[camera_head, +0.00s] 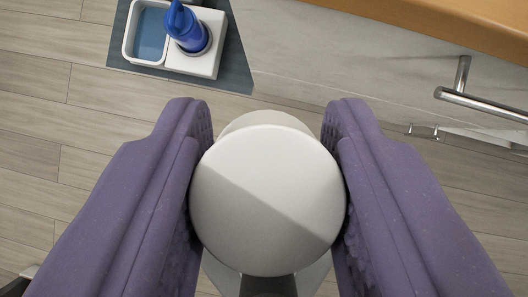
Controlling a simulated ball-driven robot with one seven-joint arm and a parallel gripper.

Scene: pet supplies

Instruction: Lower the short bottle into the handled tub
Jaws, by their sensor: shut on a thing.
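My gripper (266,185) has its two purple fingers closed on the sides of a white, round-topped thing, which I take to be the short bottle (265,185). I see it from above, so its smooth disc-like top shows, part lit and part in shade. Its lower body is hidden beneath the top. Pale and dark shapes show just past its edges, but I cannot tell what they are. I cannot make out the handled tub in this view.
A blue-grey mat (238,72) lies on the wood-plank floor (90,110) at the upper left. On it stands a white pet waterer (207,62) with a blue bottle (187,30) and a basin (130,45). A wooden top (440,22) and a metal bar handle (490,106) are at the right.

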